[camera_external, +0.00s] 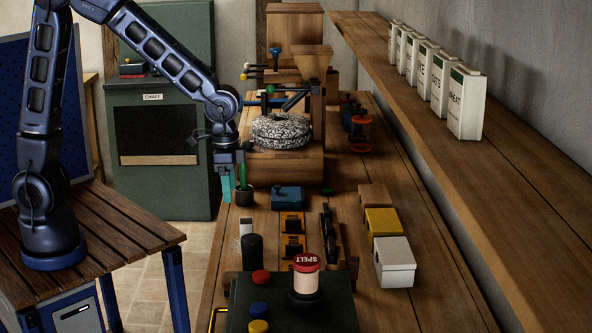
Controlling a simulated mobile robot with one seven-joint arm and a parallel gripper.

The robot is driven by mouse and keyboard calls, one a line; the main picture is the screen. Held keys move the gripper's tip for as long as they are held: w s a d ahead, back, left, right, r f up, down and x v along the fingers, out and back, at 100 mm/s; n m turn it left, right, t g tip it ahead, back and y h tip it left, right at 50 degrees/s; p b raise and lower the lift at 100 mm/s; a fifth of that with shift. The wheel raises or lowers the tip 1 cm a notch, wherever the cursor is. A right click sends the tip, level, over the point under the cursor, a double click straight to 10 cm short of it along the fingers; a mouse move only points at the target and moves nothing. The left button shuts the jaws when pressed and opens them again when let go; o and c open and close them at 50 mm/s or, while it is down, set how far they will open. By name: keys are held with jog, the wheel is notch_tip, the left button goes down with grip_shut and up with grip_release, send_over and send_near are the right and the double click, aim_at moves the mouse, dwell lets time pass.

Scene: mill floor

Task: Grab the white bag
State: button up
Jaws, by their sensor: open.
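A white, boxy bag-like thing (396,264) lies on the wooden bench, right of centre, in front of a similar yellow one (383,223) and a brown one (373,197). Its near end has a small dark mark. My gripper (229,188) points down at the bench's left edge, far to the left of and behind the white one. It is open, with teal fingers beside a dark pot (244,198) holding something green; I cannot tell whether they touch. Nothing shows between the fingers.
Several white packets (466,105) stand on the wooden shelf (530,200) at right. A round millstone (281,131) sits behind the pot.

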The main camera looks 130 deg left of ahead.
jog(key=n, duration=0.1)
send_over(246, 221)
jog(key=d, duration=0.1)
jog(key=shift+g, duration=0.3)
notch_tip(246, 221, down, 4)
jog(key=shift+s+f, duration=0.15)
jog(key=shift+f, duration=2.9)
jog(key=shift+w+a+f, duration=0.1)
jog(key=shift+a+f, duration=0.1)
jog(key=shift+f, duration=1.1)
jog(key=shift+w+a+f, duration=0.1)
jog(key=shift+a+f, duration=0.1)
jog(key=shift+f, duration=1.1)
jog(key=c, duration=1.1)
jog(key=shift+r, duration=0.2)
